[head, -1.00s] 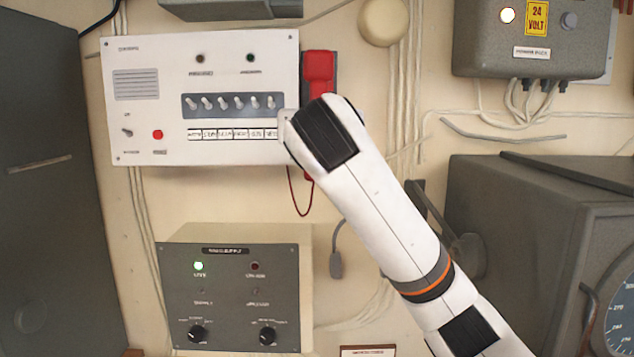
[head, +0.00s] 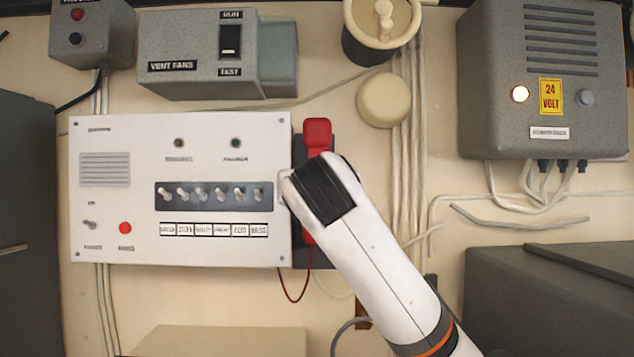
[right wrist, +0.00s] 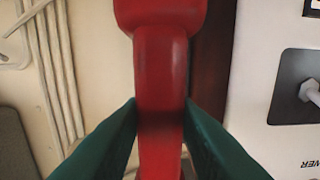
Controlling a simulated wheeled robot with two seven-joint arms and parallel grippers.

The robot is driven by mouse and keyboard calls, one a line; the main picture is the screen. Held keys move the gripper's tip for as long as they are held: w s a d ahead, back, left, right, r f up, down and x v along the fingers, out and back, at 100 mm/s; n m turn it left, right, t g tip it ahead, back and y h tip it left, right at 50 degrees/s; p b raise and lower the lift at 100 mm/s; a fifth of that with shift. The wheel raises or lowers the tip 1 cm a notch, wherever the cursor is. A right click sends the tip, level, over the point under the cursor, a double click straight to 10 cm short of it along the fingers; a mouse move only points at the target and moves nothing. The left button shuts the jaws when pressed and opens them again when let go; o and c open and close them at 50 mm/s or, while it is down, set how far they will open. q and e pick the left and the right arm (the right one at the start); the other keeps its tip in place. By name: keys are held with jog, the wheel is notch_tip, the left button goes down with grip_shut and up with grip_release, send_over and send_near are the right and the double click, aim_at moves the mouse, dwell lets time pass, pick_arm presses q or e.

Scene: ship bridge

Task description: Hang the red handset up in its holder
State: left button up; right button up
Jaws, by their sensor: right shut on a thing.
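The red handset (head: 317,137) is upright in front of its dark holder (head: 300,153), at the right edge of the white switch panel (head: 120,215). In the head view its middle is hidden behind my right arm, and a red cord hangs below. In the right wrist view my right gripper (right wrist: 161,112) has its green fingers on both sides of the handset (right wrist: 160,62), shut on its grip. The holder shows as a dark strip (right wrist: 213,60) beside the handset. I cannot tell whether the handset touches the holder. My left gripper is not in view.
A vent fans box (head: 190,55) is above the panel. A round cream fitting (head: 384,100) and vertical cables (head: 408,190) are right of the handset. A grey 24 volt box (head: 545,80) is at upper right. Bare wall lies just above the handset.

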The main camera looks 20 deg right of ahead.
jog(key=shift+w+d+r, duration=0.1)
jog(key=shift+w+r, duration=0.05)
jog(key=shift+w, duration=0.35)
jog(key=shift+w+r+p, duration=0.1)
jog(key=shift+p, duration=0.2)
jog(key=shift+w+d+p, duration=0.2)
jog(key=shift+w+p, duration=0.1)
jog(key=shift+w, duration=0.35)
jog(key=shift+w+d, duration=0.1)
jog(key=shift+w, duration=0.2)
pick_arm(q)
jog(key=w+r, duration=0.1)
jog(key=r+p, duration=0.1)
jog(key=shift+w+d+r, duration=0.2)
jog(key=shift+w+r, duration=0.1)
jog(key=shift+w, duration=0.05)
pick_arm(e)
jog(key=shift+w+d+f, duration=0.2)
jog(key=shift+w+f, duration=0.05)
jog(key=shift+w, duration=0.35)
jog(key=shift+w+d+f, duration=0.15)
jog(key=shift+w+f, duration=0.05)
jog(key=shift+w, duration=0.35)
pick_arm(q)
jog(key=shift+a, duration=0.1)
pick_arm(e)
jog(key=shift+s+f, duration=0.1)
jog(key=shift+f, duration=0.15)
